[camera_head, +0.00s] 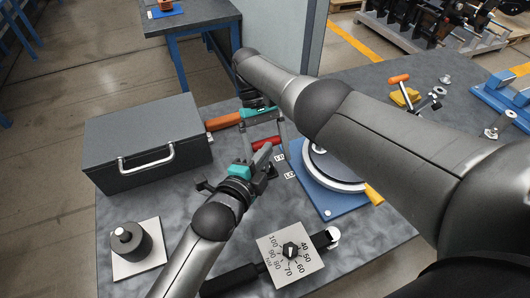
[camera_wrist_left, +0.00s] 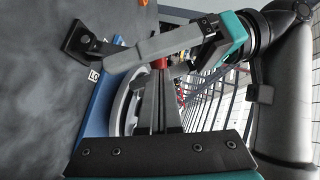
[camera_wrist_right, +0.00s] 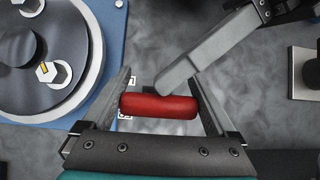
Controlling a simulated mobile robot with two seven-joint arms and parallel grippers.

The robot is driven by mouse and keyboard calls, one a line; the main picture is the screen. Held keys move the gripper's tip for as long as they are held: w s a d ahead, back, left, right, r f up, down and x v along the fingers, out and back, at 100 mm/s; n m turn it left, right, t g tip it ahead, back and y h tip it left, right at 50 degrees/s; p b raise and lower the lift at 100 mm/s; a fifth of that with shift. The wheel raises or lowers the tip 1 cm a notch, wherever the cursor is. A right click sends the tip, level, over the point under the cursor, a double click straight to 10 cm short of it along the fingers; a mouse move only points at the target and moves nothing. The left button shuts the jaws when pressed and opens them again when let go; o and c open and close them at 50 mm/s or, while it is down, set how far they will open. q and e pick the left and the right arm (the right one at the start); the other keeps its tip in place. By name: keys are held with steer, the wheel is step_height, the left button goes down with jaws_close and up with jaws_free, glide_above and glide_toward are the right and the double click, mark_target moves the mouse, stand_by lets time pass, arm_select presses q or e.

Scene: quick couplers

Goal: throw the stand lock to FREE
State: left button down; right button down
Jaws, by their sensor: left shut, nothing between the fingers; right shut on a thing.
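A red handle (camera_head: 262,146), seemingly the stand lock's grip, sits at the left edge of the blue base (camera_head: 335,208) that carries the round stand disc (camera_head: 328,172). White labels beside it are partly hidden; one starts "LO". My right gripper (camera_head: 268,156) is shut on the red handle (camera_wrist_right: 160,105), which lies crosswise between its fingers in the right wrist view. My left gripper (camera_head: 262,150) is shut and empty. Its fingertips appear at the red handle's side in the right wrist view; I cannot tell if they touch. The handle also shows in the left wrist view (camera_wrist_left: 160,63), mostly hidden.
A grey case (camera_head: 150,140) stands at the left. A dial plate (camera_head: 290,258) and a dark cylinder on a pale plate (camera_head: 137,262) are at the front. An orange-handled tool (camera_head: 224,121) lies behind the grippers. A yellow block (camera_head: 406,95) is at the back right. My right arm covers much of the table.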

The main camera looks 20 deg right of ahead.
arm_select(q)
steer(key=shift+w+a, duration=0.3)
steer(key=shift+w, duration=0.35)
arm_select(e)
steer(key=shift+s+a, duration=0.15)
steer(key=shift+s, duration=0.05)
jaws_free()
steer(key=shift+f, duration=0.1)
steer(key=shift+w, duration=0.15)
arm_select(q)
steer(key=shift+d+f, duration=0.1)
steer(key=shift+d, duration=0.1)
steer(key=shift+s, duration=0.1)
